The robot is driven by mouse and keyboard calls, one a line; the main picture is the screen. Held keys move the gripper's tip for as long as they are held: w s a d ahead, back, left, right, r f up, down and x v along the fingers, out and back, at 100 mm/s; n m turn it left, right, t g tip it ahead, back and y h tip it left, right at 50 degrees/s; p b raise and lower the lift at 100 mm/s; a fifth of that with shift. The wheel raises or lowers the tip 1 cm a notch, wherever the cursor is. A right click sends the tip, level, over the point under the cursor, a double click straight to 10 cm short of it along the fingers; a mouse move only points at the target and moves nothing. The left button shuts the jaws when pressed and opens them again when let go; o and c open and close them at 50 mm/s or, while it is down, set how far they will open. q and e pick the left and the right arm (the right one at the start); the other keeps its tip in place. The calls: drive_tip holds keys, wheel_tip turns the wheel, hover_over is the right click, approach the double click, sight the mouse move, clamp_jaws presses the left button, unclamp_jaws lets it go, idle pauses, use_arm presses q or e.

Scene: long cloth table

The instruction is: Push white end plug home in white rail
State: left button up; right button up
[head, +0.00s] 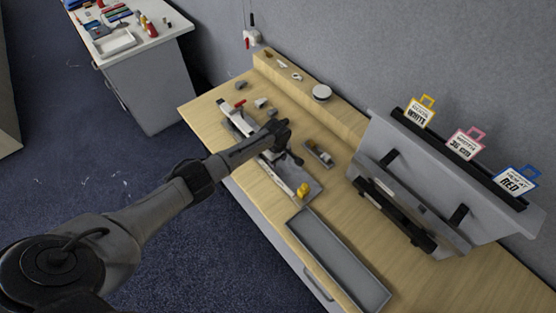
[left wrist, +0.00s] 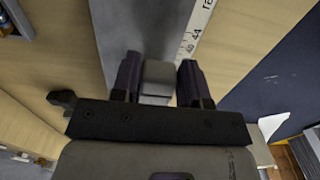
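My left gripper (head: 284,140) reaches over the grey measuring fixture (head: 310,187) on the wooden table. In the left wrist view its two dark fingers (left wrist: 160,80) stand apart, with a small pale block (left wrist: 158,73) filling the gap between them. The block looks like the end plug, greyish in the shade. Below it runs a grey strip (left wrist: 145,25) beside a white ruler (left wrist: 197,28). A white piece with a red part (head: 240,124) lies left of the gripper. I cannot make out the white rail or the plug's seating. My right gripper is not in view.
A yellow part (head: 303,190) sits at the fixture's near end. An empty grey tray (head: 337,262) lies in front. A small grey holder (head: 318,153) stands right of the gripper. A grey rack with sign cards (head: 465,145) rises at the right. Small parts lie farther back.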

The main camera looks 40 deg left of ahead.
use_arm(q)
drive_tip(key=o, duration=0.4)
drive_tip(key=shift+r, duration=0.1)
wheel_tip(320, 180, up, 14)
drive_tip(key=shift+f, duration=0.15)
idle(0.4)
idle(0.4)
